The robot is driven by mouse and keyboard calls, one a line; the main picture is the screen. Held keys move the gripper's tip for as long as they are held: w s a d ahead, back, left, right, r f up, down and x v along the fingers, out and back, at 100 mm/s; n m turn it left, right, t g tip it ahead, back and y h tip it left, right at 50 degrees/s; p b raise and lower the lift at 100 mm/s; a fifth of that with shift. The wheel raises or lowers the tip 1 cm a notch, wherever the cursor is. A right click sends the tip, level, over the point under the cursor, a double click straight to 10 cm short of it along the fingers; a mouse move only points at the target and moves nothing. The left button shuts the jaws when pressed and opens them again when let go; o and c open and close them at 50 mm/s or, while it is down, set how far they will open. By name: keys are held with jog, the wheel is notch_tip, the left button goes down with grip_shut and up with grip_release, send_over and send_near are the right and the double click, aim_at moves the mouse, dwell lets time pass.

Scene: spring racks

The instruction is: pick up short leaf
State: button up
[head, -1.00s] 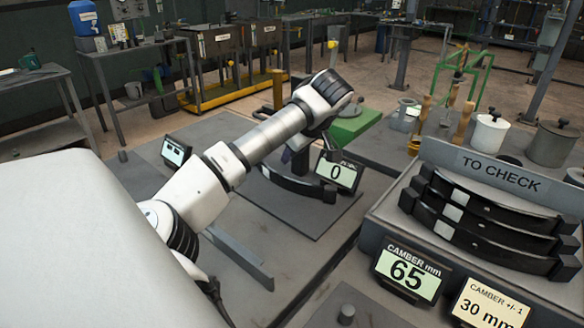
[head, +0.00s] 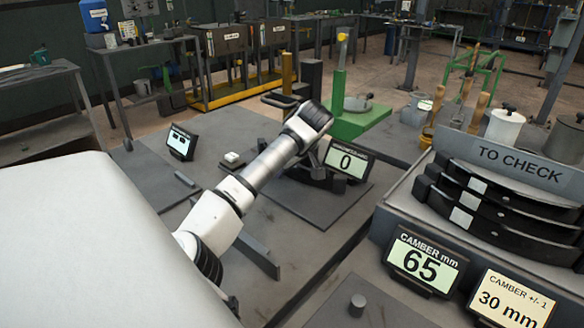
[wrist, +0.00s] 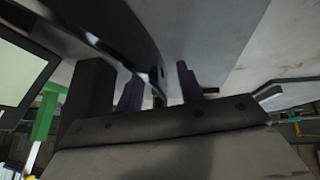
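A dark curved leaf (head: 324,181) lies on the flat plate by the display reading 0. My arm hides most of it in the head view. In the wrist view a dark curved leaf (wrist: 122,28) sweeps down from the top toward the gap between my fingers. My gripper (wrist: 158,88) has its two fingers apart, with the leaf's lower part showing in or behind the gap. I cannot tell whether either finger touches it. In the head view my gripper (head: 318,160) is low by the leaf, partly hidden by my wrist.
The TO CHECK rack (head: 535,166) at the right holds three dark curved leaves. Displays reading 0 (head: 346,163) and 65 (head: 425,262) stand nearby. A green stand (head: 352,122) is behind my wrist. A small white-topped block (head: 232,160) sits left of my arm.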

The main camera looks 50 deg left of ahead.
grip_shut()
jog(key=shift+r, duration=0.2)
dwell(0.3)
jog(key=shift+s+r, duration=0.25)
jog(key=shift+r, duration=0.05)
jog(key=s+r+b, duration=0.1)
jog(key=s+r, duration=0.2)
jog(key=s, duration=0.3)
jog(key=s+d+r+b, duration=0.1)
jog(key=s+r, duration=0.3)
jog(key=s, duration=0.3)
jog(key=shift+s+d+r+b, duration=0.2)
jog(key=shift+d+b, duration=0.1)
